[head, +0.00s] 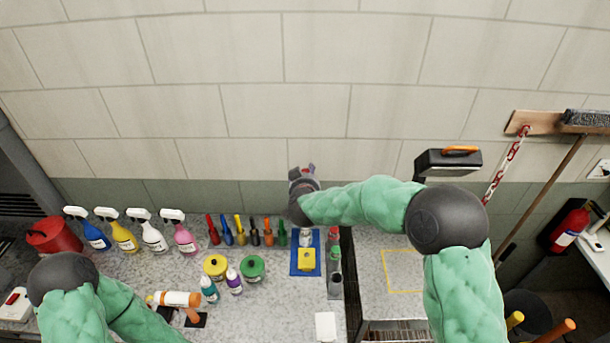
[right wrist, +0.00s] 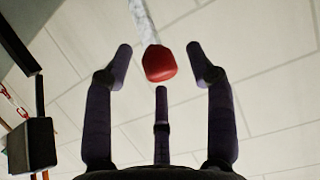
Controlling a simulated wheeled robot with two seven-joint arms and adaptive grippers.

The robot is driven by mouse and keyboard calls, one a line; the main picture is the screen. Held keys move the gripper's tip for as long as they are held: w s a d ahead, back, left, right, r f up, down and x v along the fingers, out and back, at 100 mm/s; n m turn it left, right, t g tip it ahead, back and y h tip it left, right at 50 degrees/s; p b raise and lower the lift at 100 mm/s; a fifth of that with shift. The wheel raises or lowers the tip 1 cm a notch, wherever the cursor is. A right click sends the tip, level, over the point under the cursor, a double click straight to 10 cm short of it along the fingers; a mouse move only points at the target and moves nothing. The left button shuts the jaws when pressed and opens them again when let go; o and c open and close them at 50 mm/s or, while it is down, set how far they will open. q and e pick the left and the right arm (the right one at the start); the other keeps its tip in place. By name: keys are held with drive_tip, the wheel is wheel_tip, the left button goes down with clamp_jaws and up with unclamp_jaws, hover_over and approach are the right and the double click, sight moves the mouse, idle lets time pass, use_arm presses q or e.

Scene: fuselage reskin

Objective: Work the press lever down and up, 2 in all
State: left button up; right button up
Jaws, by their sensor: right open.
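The press lever shows in the right wrist view as a pale metal bar (right wrist: 143,18) ending in a red knob (right wrist: 160,64). My right gripper (head: 304,172) is open, with its dark fingers spread on either side of the knob and visible gaps between. A small red patch shows at the gripper in the head view, probably the knob. The rest of the press is mostly hidden by my right gripper and arm. My left arm enters at the lower left of the head view and its gripper is out of frame.
Several spray bottles (head: 126,239) and a row of coloured handles (head: 240,236) line the wall side of the bench. A blue mat (head: 297,270) with a yellow item (head: 306,259) lies below my right gripper. A black box (head: 447,162) stands at right.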

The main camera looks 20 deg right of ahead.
drive_tip(key=v, duration=0.9)
drive_tip(key=shift+s, duration=0.35)
drive_tip(key=shift+a+r, duration=0.1)
drive_tip(key=shift+a, duration=0.1)
